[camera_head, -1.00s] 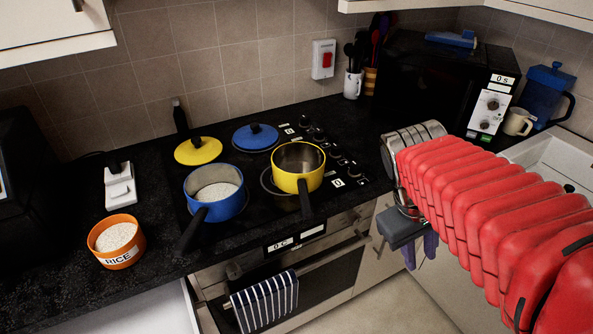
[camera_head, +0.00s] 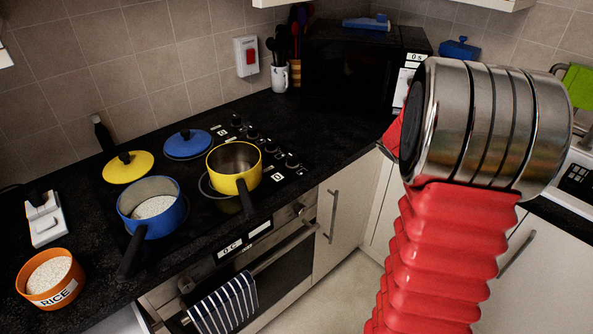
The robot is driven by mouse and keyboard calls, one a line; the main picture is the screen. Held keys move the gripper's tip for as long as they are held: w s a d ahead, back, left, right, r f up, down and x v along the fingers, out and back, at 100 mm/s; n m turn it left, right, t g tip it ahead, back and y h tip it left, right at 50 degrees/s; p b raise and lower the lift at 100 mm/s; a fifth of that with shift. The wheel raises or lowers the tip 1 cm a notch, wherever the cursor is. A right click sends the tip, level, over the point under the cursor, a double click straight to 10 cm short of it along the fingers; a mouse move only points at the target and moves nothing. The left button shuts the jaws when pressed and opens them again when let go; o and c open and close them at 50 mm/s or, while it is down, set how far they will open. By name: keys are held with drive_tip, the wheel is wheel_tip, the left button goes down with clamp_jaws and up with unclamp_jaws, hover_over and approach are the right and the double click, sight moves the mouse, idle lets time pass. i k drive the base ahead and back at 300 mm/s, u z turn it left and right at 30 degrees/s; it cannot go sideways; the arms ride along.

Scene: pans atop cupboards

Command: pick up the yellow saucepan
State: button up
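The yellow saucepan (camera_head: 227,183) stands upright on the right part of the black hob, near the knobs. It looks empty, and its dark handle points toward the front edge of the counter. My red arm and its ribbed silver end part fill the right side of the view, well to the right of the saucepan and apart from it. My gripper's fingers do not show.
A blue saucepan (camera_head: 168,221) with white contents stands left of the yellow one, its handle over the front edge. Yellow (camera_head: 130,171) and blue (camera_head: 189,147) lids lie behind. An orange rice bowl (camera_head: 67,293) is at left. The counter right of the hob is clear.

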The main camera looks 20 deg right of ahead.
sight(235, 168)
drive_tip(key=z, duration=0.5)
drive_tip(key=i, duration=0.1)
drive_tip(key=u, duration=2.8)
drive_tip(key=i, duration=0.15)
drive_tip(key=u, duration=2.05)
drive_tip(key=k, duration=0.45)
drive_tip(key=z, duration=0.15)
